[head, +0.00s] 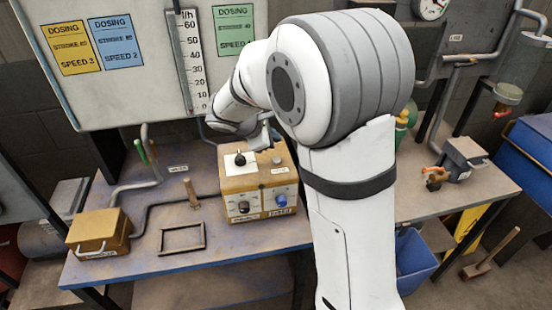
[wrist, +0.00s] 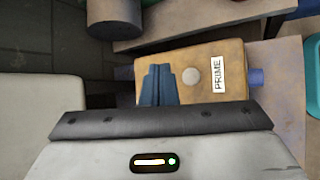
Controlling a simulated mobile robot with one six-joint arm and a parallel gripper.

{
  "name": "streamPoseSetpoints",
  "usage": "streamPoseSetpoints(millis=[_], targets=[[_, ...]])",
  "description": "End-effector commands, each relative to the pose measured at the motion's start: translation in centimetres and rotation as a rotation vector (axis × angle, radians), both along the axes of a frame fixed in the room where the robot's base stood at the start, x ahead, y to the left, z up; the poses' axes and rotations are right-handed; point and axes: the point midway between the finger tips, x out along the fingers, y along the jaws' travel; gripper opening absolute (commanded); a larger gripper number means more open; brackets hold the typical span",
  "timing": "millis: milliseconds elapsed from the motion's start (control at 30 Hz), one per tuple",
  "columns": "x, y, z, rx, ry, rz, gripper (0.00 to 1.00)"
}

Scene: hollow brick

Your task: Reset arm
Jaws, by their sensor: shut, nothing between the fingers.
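My arm reaches out over the bench in the head view, and its large white joint hides part of the scene. My gripper (wrist: 159,72) is shut and empty in the wrist view, its blue-grey fingers together over a tan box. In the head view the tan box (head: 265,181) stands on the bench under my wrist, with a black-knobbed lever on a white plate (head: 240,160) and a blue knob (head: 281,201) on its front. The wrist view shows the box top (wrist: 207,62) with a round pale button (wrist: 190,76) and a PRIME label (wrist: 217,74). I cannot tell the gap between fingertips and box.
The bench (head: 215,270) also holds a smaller tan box (head: 98,232), an empty dark frame (head: 182,239) and a wooden-handled item (head: 191,192). A board with dosing cards (head: 116,41) and a scale (head: 190,62) stands behind. A blue bin (head: 414,258) is at right.

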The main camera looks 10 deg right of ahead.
Motion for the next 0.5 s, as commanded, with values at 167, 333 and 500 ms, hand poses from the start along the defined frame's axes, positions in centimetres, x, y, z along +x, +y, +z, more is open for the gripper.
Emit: streamPoseSetpoints(millis=[167,333,500], targets=[[-0.01,0.00,-0.02,0.000,0.000,0.000,0.00],[-0.01,0.01,-0.03,0.000,0.001,0.001,0.00],[-0.36,-0.21,0.15,0.010,-0.004,-0.014,0.00]])
